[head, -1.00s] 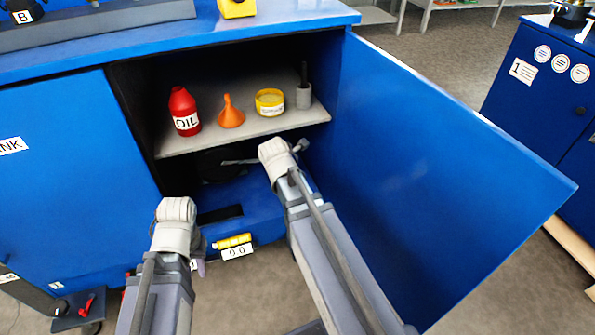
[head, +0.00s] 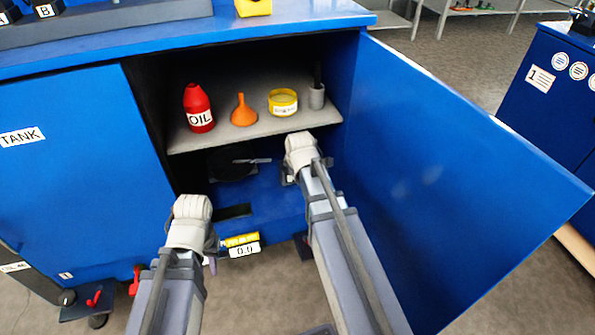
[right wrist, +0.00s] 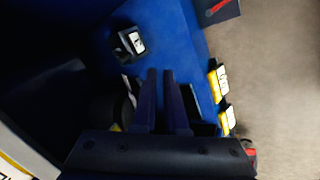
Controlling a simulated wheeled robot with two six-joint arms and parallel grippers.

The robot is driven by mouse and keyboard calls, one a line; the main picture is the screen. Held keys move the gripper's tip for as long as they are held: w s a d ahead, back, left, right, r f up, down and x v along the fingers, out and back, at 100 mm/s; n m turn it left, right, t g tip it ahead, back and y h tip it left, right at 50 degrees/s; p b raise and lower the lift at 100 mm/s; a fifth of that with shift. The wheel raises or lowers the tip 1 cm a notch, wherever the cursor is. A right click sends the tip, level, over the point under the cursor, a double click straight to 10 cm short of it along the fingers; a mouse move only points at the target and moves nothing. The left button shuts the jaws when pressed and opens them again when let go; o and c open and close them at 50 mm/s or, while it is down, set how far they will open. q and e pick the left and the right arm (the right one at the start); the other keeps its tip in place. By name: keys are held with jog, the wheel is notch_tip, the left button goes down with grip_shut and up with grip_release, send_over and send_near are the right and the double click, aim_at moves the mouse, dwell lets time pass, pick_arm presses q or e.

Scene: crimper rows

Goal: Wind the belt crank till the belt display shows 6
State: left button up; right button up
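A dark round wheel with a pale metal handle, apparently the belt crank (head: 232,163), sits in the shadow under the cabinet shelf. A yellow-topped display (head: 243,246) at the cabinet's lower front seems to read 0.0; its small name is unreadable. My right gripper (head: 290,178) is in the cabinet opening, right of the wheel, mostly hidden by its wrist. In the right wrist view its two fingers (right wrist: 163,95) stand slightly apart with nothing visible between them; the dark wheel (right wrist: 103,108) is left of them. My left gripper (head: 211,262) is low in front of the cabinet, largely hidden.
The open blue door (head: 450,170) bounds the right side. A red lever (head: 94,297) is at lower left.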

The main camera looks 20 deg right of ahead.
jog(key=w+d+f+m+b, duration=0.1)
jog(key=m, duration=0.2)
jog(key=w+d+f+m+y+b, duration=0.1)
jog(key=w+m, duration=0.1)
jog(key=m, duration=0.1)
jog(key=w+d+f+m+b, duration=0.1)
jog(key=w+m, duration=0.1)
jog(key=m, duration=0.1)
jog(key=shift+w+d+f+m+t+y, duration=0.1)
jog(key=shift+w+d+m+t+y, duration=0.15)
jog(key=shift+m+t+y, duration=0.15)
grip_shut()
jog(key=w+d+m, duration=0.1)
jog(key=m, duration=0.1)
jog(key=w+d+m+b, duration=0.1)
jog(key=m, duration=0.2)
jog(key=w+d+m+t+y, duration=0.1)
jog(key=m, duration=0.2)
jog(key=shift+w+d+f+b, duration=0.2)
jog(key=shift+w+f+b, duration=0.05)
jog(key=shift+b, duration=0.15)
jog(key=b+x, duration=0.8)
jog(key=x, duration=0.2)
jog(key=shift+a+r, duration=0.1)
